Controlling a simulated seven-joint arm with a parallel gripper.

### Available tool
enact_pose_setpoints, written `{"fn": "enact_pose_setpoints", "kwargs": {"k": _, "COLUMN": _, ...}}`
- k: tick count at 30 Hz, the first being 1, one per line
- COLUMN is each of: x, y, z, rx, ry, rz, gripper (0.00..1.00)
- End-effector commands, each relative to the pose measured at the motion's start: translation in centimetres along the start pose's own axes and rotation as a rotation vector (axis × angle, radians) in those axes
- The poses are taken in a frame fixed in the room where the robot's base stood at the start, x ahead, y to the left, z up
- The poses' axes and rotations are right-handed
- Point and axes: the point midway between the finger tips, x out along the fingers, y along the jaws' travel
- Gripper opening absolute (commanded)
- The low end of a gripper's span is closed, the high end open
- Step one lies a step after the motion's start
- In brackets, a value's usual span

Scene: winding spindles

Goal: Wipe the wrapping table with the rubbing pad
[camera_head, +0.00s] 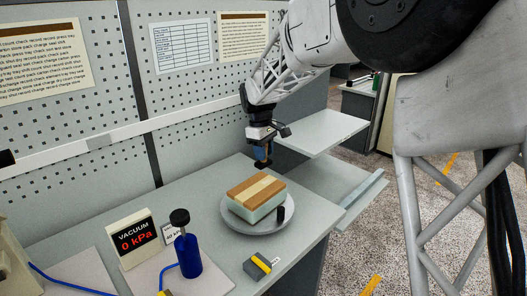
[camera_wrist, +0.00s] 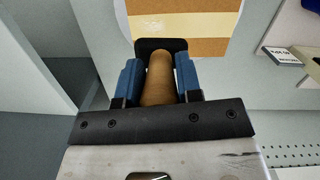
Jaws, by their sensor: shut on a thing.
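My gripper (camera_head: 262,150) points down above the far right part of the grey table (camera_head: 205,205), just behind the striped box. In the wrist view my gripper (camera_wrist: 158,85) has its two blue fingers closed on the brown rounded handle of the rubbing pad (camera_wrist: 158,75). The pad's dark base (camera_wrist: 148,44) shows beyond the handle. In the head view the pad (camera_head: 263,164) is a small dark shape under the fingers; I cannot tell whether it touches the table.
A box with brown and cream stripes (camera_head: 257,188) sits on a round grey plate (camera_head: 240,224). A blue bottle (camera_head: 187,254), a vacuum display (camera_head: 134,238) and a dark block with yellow (camera_head: 257,266) stand nearer. A pegboard wall (camera_head: 195,90) rises behind. Bare tabletop lies left of the plate.

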Motion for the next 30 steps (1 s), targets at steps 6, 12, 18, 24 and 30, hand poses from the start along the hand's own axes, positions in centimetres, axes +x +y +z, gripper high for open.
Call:
{"fn": "enact_pose_setpoints", "kwargs": {"k": 6, "x": 2.0, "y": 0.0, "z": -0.2, "rx": 0.0, "ry": -0.002, "rz": -0.001, "gripper": 0.03}}
{"fn": "enact_pose_setpoints", "kwargs": {"k": 12, "x": 3.8, "y": 0.0, "z": -0.4, "rx": 0.0, "ry": -0.002, "rz": -0.001, "gripper": 0.03}}
{"fn": "enact_pose_setpoints", "kwargs": {"k": 18, "x": 5.6, "y": 0.0, "z": -0.6, "rx": 0.0, "ry": -0.002, "rz": -0.001, "gripper": 0.03}}
{"fn": "enact_pose_setpoints", "kwargs": {"k": 24, "x": 6.8, "y": 0.9, "z": -0.7, "rx": 0.001, "ry": -0.001, "rz": -0.001, "gripper": 0.0}}
{"fn": "enact_pose_setpoints", "kwargs": {"k": 30, "x": 7.2, "y": 2.8, "z": -0.5, "rx": 0.002, "ry": -0.001, "rz": 0.0, "gripper": 0.0}}
